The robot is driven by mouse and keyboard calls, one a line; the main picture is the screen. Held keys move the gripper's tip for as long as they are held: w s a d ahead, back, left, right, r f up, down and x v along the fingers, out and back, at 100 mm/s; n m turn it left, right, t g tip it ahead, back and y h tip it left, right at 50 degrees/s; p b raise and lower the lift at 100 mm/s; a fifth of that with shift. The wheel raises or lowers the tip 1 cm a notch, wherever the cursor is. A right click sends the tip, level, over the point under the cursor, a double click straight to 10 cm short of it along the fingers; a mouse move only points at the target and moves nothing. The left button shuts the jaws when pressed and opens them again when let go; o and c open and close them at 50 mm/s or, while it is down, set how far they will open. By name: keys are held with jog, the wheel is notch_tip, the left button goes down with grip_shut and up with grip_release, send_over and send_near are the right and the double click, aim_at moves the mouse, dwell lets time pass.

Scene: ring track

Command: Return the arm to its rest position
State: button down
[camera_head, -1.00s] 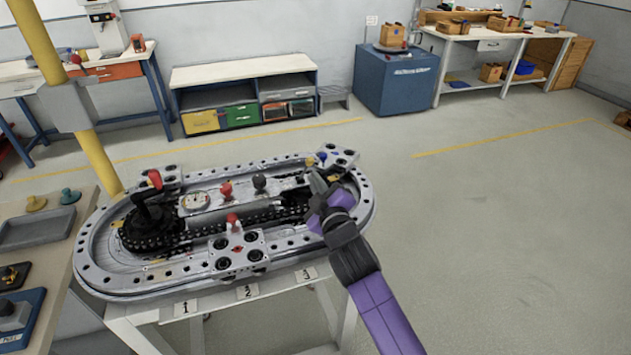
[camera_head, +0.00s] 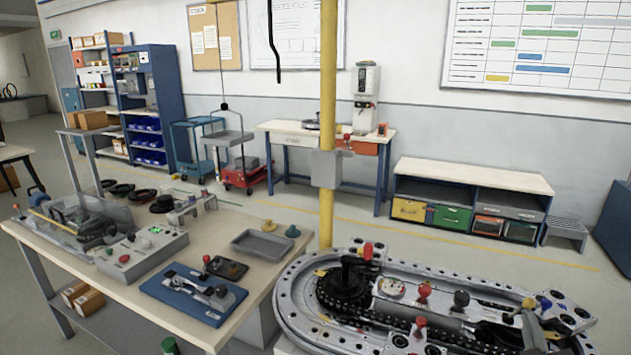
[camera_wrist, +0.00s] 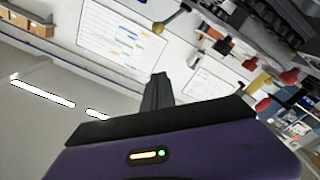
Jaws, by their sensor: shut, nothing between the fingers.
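My gripper (camera_wrist: 158,92) shows in the wrist view as dark fingers close together above its purple body, with nothing between them. In the wrist view the track (camera_wrist: 272,22) is tilted at the upper right, with red and yellow knobs, apart from the fingers in the picture. I cannot tell the exact gap.
A workbench (camera_head: 215,222) with a grey tray (camera_head: 262,244), a blue fixture (camera_head: 192,292) and a control box stands left of the track. A yellow post (camera_head: 327,110) rises behind the track. A low cabinet (camera_head: 470,200) stands by the wall. Floor between them is free.

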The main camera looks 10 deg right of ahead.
jog(key=s+a+f+m+t+y, duration=0.1)
jog(key=s+a+t+y, duration=0.15)
jog(key=s+a, duration=0.55)
jog(key=s+a+f+t+y, duration=0.15)
jog(key=s+a+y, duration=0.35)
jog(key=a, duration=0.5)
jog(key=s+a+f+g+y, duration=0.1)
jog(key=s+a, duration=0.4)
jog(key=s, duration=0.5)
jog(key=s+a+f+g+y, duration=0.2)
jog(key=s+a, duration=0.3)
jog(key=s, duration=0.5)
jog(key=shift+s+m+g, duration=0.3)
jog(key=shift+g, duration=0.5)
